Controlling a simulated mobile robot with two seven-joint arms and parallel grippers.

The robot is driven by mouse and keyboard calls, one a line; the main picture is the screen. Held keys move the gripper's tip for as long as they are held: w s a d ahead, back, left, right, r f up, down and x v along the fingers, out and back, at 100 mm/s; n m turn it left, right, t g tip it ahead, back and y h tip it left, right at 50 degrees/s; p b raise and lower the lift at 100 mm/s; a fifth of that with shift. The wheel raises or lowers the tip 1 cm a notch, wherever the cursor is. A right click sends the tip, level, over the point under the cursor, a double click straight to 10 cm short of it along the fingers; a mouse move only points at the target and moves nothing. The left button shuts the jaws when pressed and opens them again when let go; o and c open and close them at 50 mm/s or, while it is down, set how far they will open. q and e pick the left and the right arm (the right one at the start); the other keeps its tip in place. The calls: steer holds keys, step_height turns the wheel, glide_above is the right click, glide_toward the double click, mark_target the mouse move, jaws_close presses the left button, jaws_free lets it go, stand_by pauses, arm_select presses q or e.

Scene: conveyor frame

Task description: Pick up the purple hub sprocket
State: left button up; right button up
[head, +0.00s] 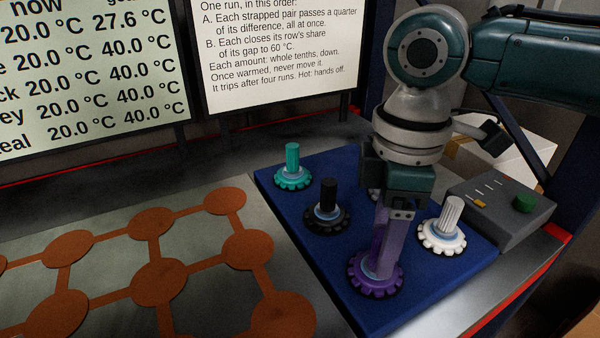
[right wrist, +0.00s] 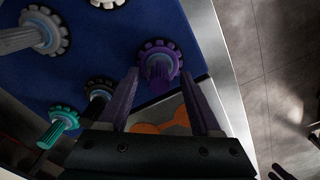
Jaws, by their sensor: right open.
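The purple hub sprocket (head: 364,282) stands upright on the blue mat (head: 428,277), near its front edge. It also shows in the right wrist view (right wrist: 160,50), with its hub pointing toward the camera. My right gripper (head: 388,254) is open and points down over the sprocket, hiding much of its hub in the head view. In the right wrist view its two fingers (right wrist: 160,78) reach to either side of the purple hub. I see a gap at the fingers, and cannot tell whether either one touches. My left gripper is not in view.
A black sprocket (head: 327,208), a teal one (head: 292,173) and a white one (head: 442,226) stand nearby on the mat. A grey one (right wrist: 45,30) shows in the wrist view. A control box (head: 510,212) is at right; a plate with orange discs (head: 158,281) is at left.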

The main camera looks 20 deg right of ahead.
jaws_close()
stand_by(0.5)
stand_by(0.9)
